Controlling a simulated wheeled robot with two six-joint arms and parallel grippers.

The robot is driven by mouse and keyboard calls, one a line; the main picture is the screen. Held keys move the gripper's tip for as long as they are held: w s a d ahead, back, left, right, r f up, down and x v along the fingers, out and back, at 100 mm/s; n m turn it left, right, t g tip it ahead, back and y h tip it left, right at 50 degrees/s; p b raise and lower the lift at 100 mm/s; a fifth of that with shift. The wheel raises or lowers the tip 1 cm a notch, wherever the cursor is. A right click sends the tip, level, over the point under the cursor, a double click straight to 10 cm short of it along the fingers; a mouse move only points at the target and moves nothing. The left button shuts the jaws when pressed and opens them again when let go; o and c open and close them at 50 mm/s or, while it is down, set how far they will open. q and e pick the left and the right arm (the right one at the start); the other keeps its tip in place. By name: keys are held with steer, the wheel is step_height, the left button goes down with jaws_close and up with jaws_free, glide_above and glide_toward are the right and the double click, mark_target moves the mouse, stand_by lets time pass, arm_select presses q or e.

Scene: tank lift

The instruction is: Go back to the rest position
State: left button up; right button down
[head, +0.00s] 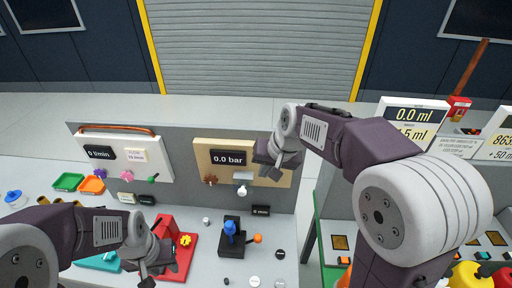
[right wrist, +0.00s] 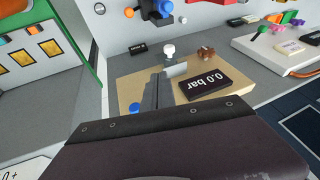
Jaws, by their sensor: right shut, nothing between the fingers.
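My right gripper (head: 268,170) hangs in front of the tan panel (head: 203,158) with the "0.0 bar" display (head: 229,158). It is shut and holds nothing. In the right wrist view its dark finger (right wrist: 151,95) shows over the tan panel, near a white knob (right wrist: 168,50). I cannot tell whether it touches the panel. My left gripper (head: 152,270) is low at the left, in front of a red block (head: 184,250) with a yellow knob. Its fingertips are small and dark, so whether they are open is unclear.
A white panel (head: 150,148) with a "0 l/min" display stands at the left. A blue-knobbed device (head: 230,236) is on the grey bench between my arms. Green and orange trays (head: 68,182) lie at the left. A "0.0 ml" display (head: 415,115) stands behind my right arm.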

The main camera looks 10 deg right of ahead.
steer(key=s+d+f+g+b, duration=0.1)
steer(key=s+f+b, duration=0.2)
steer(key=s+f, duration=0.2)
steer(key=s+d+f+n+g+h+b, duration=0.1)
steer(key=s+f+b, duration=0.3)
steer(key=f, duration=0.8)
steer(key=s+d+f+n+g+h+b, duration=0.1)
steer(key=s+d+f+b, duration=0.2)
steer(key=s+f, duration=0.3)
step_height(320, 180, down, 3)
steer(key=shift+s+f+b, duration=0.1)
steer(key=shift+s+b, duration=0.3)
steer(key=shift+b, duration=0.35)
